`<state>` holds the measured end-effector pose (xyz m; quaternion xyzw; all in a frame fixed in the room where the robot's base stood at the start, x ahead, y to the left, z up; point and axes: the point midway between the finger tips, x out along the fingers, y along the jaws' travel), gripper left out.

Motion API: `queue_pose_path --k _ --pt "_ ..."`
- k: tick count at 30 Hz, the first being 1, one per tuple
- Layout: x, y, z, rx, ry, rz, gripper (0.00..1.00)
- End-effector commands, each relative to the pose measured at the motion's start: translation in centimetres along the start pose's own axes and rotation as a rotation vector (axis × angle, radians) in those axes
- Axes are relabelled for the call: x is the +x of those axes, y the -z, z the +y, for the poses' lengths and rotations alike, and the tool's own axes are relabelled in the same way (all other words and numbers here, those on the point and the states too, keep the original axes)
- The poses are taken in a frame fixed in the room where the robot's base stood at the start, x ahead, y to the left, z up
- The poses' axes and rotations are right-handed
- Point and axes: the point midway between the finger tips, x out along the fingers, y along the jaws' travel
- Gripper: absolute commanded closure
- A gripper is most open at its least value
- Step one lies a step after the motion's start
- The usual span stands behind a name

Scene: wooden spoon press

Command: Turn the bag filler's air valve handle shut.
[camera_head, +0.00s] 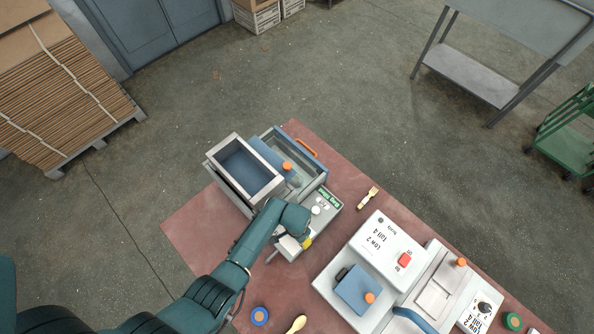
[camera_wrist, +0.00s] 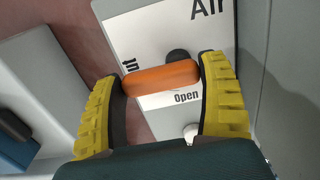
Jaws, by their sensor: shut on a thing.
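The bag filler (camera_head: 245,165) is a grey machine with an open-topped hopper and a green label, at the middle of the table in the head view. Its air valve handle (camera_wrist: 160,78) is an orange bar in the wrist view, in front of a white plate (camera_wrist: 135,35) marked "Air" and "Open", with a partly hidden word at left ending in "ut". The handle lies nearly level across the picture, above "Open". My gripper (camera_wrist: 163,85) is shut on the handle, a yellow finger at each end. In the head view my arm hides the handle.
A white machine (camera_head: 375,245) with a red button stands right of the filler on the reddish table (camera_head: 190,228). A small wooden utensil (camera_head: 368,198) lies between them, and a spoon (camera_head: 297,323) lies near the front. A grey steel table (camera_head: 470,75) stands at the back right.

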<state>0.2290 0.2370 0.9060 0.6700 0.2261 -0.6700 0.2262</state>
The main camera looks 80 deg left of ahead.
Motion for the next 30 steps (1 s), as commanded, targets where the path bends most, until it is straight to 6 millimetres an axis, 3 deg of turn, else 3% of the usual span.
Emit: queue_pose_path --k 1,4,14,24,30 --pt "-0.1 0.1 0.0 0.003 0.001 0.003 0.17" --pt "-0.1 0.1 0.0 0.002 0.001 0.002 0.00" --pt "-1.0 0.1 0.0 0.001 0.001 0.004 0.00" --pt "-8.9 0.1 0.0 0.001 0.002 0.004 0.00" --pt "-11.8 0.1 0.0 0.002 0.001 0.002 0.00"
